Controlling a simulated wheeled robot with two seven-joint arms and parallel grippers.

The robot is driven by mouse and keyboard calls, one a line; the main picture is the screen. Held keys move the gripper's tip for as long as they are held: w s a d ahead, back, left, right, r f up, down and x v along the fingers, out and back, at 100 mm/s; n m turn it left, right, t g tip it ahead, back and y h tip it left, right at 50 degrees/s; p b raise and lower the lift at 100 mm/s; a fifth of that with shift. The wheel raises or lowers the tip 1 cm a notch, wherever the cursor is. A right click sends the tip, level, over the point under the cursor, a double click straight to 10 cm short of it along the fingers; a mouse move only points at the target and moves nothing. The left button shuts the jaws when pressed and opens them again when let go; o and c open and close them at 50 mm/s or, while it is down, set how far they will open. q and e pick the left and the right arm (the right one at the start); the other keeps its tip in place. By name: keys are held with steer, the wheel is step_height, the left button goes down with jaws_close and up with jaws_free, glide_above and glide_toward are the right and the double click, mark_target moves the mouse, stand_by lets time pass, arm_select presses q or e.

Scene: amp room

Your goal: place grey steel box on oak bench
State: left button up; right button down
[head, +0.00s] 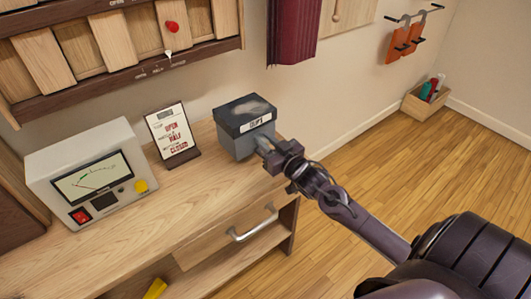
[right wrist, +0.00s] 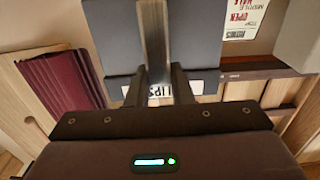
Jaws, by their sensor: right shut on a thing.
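The grey steel box (head: 236,146) has a dark, scuffed lid and a white label. It is upright at the back right end of the oak bench (head: 150,218); I cannot tell whether its base touches the top. My right gripper (head: 268,149) is shut on the front of the box, by a grey handle-like part. In the right wrist view the box (right wrist: 203,40) fills the upper middle, and the gripper's fingers (right wrist: 158,85) close around that part, partly covering the label. My left gripper is not in view.
A meter unit (head: 88,172) with a red switch and yellow knob stands on the bench's left. A small sign (head: 172,134) stands left of the box. A drawer with a metal handle (head: 252,226) is in the bench's front. The bench top before the sign is clear.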

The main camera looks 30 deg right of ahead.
steer(key=shift+f, duration=2.15)
steer(key=c, duration=1.3)
jaws_free()
steer(key=shift+f, duration=0.1)
steer(key=s, duration=0.8)
steer(key=s+d, duration=0.1)
steer(key=s, duration=0.3)
steer(key=shift+b, duration=0.3)
